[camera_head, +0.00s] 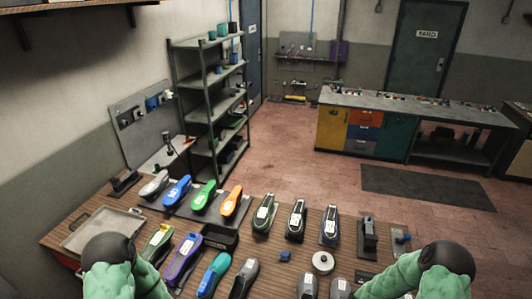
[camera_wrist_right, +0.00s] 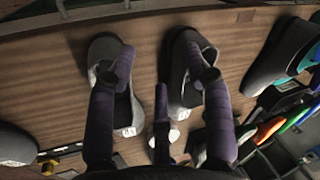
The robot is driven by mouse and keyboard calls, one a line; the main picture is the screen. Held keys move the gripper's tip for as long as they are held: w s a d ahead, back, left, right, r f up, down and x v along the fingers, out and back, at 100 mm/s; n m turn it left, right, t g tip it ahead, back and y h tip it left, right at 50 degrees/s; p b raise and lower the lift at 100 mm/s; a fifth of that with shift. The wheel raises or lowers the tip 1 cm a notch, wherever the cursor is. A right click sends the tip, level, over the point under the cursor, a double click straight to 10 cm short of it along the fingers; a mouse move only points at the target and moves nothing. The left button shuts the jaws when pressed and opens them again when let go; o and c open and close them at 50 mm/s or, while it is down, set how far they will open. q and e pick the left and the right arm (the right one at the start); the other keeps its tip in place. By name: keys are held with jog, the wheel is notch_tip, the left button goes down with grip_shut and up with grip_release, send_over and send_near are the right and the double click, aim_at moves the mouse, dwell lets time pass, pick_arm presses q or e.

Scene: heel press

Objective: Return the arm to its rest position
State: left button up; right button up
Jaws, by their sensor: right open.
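My right gripper (camera_wrist_right: 160,78) shows in the right wrist view with its purple fingers spread and nothing between them. It is above the wooden table, over two grey shoe-shaped pieces (camera_wrist_right: 104,48) that lie side by side; the fingers partly cover them. In the head view my green right arm comes in at the bottom right, and its gripper is out of frame. My left arm shows at the bottom left, and its gripper is out of frame too. Grey shoe-shaped pieces also lie at the table's near edge in the head view (camera_head: 307,285).
The table (camera_head: 92,206) holds rows of coloured shoe-shaped pieces (camera_head: 203,196), a shallow tray (camera_head: 100,230), a white roll (camera_head: 323,262) and a dark upright device (camera_head: 368,237). A metal shelf (camera_head: 211,100) stands behind it. Beyond is open floor (camera_head: 300,160) and a workbench (camera_head: 370,103).

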jog(key=s+a+r+m, duration=0.1)
jog(key=s+a+m, duration=0.2)
jog(key=s+a, duration=0.4)
jog(key=s+a+m, duration=0.3)
jog(key=s+a, duration=0.1)
jog(key=s, duration=0.5)
notch_tip(320, 180, down, 33)
jog(key=w+a+b, duration=0.1)
jog(key=a+b, duration=0.1)
jog(key=b, duration=3.3)
jog(key=shift+w+n, duration=0.35)
jog(key=shift+n, duration=0.05)
jog(key=shift+f, duration=0.1)
